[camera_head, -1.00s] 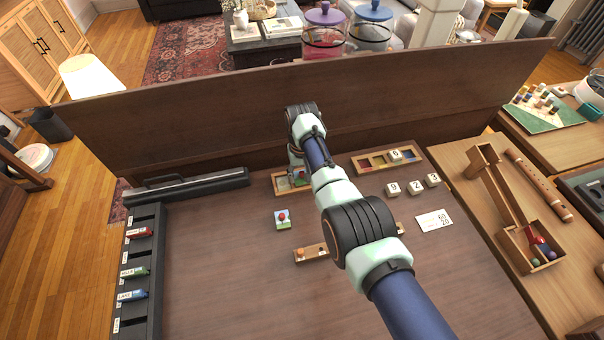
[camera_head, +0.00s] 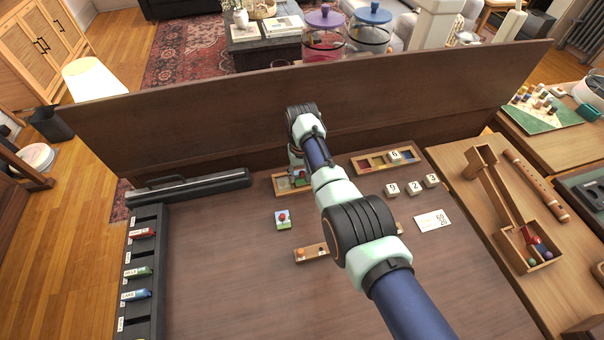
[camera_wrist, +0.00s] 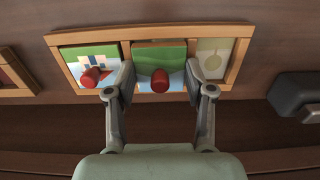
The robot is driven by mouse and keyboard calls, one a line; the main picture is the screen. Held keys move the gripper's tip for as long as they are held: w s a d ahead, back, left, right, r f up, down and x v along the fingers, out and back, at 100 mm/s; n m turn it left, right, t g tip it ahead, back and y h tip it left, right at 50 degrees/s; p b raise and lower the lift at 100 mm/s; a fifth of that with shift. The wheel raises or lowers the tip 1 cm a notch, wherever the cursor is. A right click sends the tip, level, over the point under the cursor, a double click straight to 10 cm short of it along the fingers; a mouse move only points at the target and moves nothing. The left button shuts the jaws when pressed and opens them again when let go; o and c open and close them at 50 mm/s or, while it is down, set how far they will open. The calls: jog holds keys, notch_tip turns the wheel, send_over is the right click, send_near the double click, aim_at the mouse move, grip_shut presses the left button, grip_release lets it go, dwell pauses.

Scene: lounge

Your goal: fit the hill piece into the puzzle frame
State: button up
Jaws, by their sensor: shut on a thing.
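The puzzle frame (camera_wrist: 240,36) is a light wooden tray with three compartments; in the head view (camera_head: 279,193) it lies near the back panel, partly hidden by my arm. My gripper (camera_wrist: 159,78) is shut on the hill piece (camera_wrist: 158,54), a green-topped tile with a red knob, its fingers at the tile's two sides. The hill piece is over the middle compartment; I cannot tell whether it is seated or just above. A house piece (camera_wrist: 80,53) with a red knob sits in the wrist view's left compartment. The right compartment (camera_wrist: 211,62) is bare, with a pale tree outline.
A loose tile (camera_head: 283,224) with a red knob lies on the table in front of the frame. A wooden strip with knobs (camera_head: 311,253), number blocks (camera_head: 415,188), a colored tray (camera_head: 373,162) and a black rack (camera_head: 143,250) stand around.

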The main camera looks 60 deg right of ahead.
jog(key=shift+r, duration=0.4)
jog(key=shift+f+b, duration=0.4)
jog(key=shift+f, duration=0.4)
jog(key=shift+f, duration=0.35)
dwell(0.4)
jog(key=shift+s+a+f, duration=0.1)
jog(key=shift+f, duration=0.15)
jog(key=shift+b, duration=0.3)
jog(key=shift+r+p, duration=0.65)
jog(key=shift+r, duration=0.15)
